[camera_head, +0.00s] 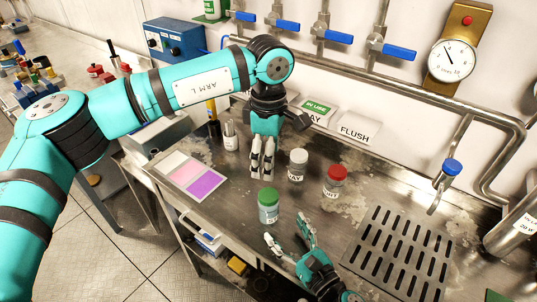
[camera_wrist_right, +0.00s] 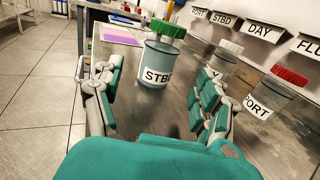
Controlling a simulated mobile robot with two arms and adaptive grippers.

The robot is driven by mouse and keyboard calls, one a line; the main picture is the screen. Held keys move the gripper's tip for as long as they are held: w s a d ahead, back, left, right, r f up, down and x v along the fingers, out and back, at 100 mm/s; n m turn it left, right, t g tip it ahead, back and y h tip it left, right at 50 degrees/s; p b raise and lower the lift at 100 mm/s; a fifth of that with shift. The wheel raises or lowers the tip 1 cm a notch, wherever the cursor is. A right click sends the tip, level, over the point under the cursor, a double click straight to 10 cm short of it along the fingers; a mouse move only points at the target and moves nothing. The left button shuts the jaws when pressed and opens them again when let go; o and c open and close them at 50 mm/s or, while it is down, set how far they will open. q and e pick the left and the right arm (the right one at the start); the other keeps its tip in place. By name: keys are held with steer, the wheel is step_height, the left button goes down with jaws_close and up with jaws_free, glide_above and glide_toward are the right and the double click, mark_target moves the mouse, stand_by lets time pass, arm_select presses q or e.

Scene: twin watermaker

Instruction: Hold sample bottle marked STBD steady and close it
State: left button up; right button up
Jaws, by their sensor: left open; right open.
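The STBD sample bottle (camera_head: 267,214) stands upright on the steel bench near its front edge. Its green cap (camera_wrist_right: 167,28) sits on top; I cannot tell how tight it is. The STBD label faces the right wrist camera, where the bottle body (camera_wrist_right: 154,74) shows beyond and between my right fingertips. My right gripper (camera_head: 288,230) is open and empty, just in front of the bottle, apart from it. My left gripper (camera_head: 262,176) points down behind the bottle in the head view, open and empty, its fingers fairly close together.
A white-capped bottle (camera_head: 297,166) and a red-capped PORT bottle (camera_head: 334,186) stand to the right. A drain grate (camera_head: 398,252) lies further right. A colour card (camera_head: 190,178) lies at left. Label holders, including FLUSH (camera_head: 357,129), line the back.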

steer(key=shift+v, duration=1.4)
